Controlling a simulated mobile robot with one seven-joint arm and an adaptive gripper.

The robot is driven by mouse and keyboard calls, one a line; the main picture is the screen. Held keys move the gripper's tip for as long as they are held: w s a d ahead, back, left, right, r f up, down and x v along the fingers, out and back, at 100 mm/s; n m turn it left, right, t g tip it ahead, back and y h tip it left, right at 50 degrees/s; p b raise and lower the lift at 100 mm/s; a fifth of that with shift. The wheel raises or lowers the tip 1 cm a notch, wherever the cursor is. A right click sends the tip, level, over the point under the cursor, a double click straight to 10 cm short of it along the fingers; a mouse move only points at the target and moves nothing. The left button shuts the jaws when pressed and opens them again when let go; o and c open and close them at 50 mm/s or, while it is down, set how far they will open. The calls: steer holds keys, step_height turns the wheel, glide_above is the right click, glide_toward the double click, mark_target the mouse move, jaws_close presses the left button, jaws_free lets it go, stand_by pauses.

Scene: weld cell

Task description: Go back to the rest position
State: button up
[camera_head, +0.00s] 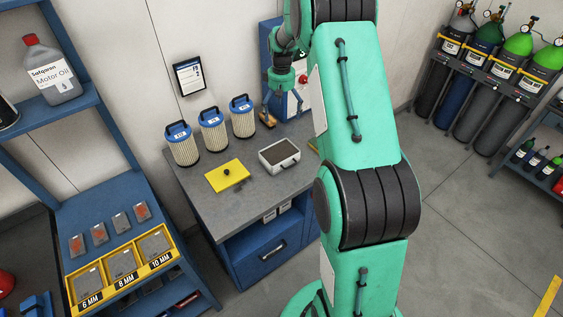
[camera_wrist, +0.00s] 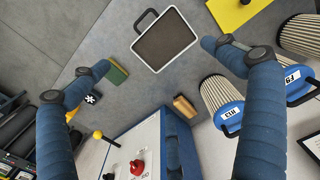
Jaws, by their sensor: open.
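My gripper (camera_head: 284,106) hangs over the far right part of the grey workbench (camera_head: 205,205), in front of a blue and white box (camera_head: 292,108). In the wrist view my gripper (camera_wrist: 157,56) has its two blue fingers spread wide, with nothing held between them. A small case (camera_wrist: 165,40) with a dark inside shows on the bench beyond the fingertips. The wrist view cannot show how high the fingertips are above the bench. The arm rises on the right of the head view and reaches over the back of the bench.
Several filters (camera_head: 212,130) stand at the bench's back left. A yellow plate (camera_head: 228,175) with a black knob and the grey case (camera_head: 280,155) lie in front. A brown-topped brush (camera_wrist: 185,108) is near the box. A blue shelf rack (camera_head: 75,200) stands left; gas cylinders (camera_head: 475,85) stand right.

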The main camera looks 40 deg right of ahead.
step_height(320, 180, down, 5)
steer(key=shift+r+b, duration=0.15)
steer(key=shift+b, duration=0.65)
steer(key=shift+r, duration=0.1)
stand_by(0.5)
step_height(320, 180, up, 10)
steer(key=p, duration=0.4)
stand_by(0.5)
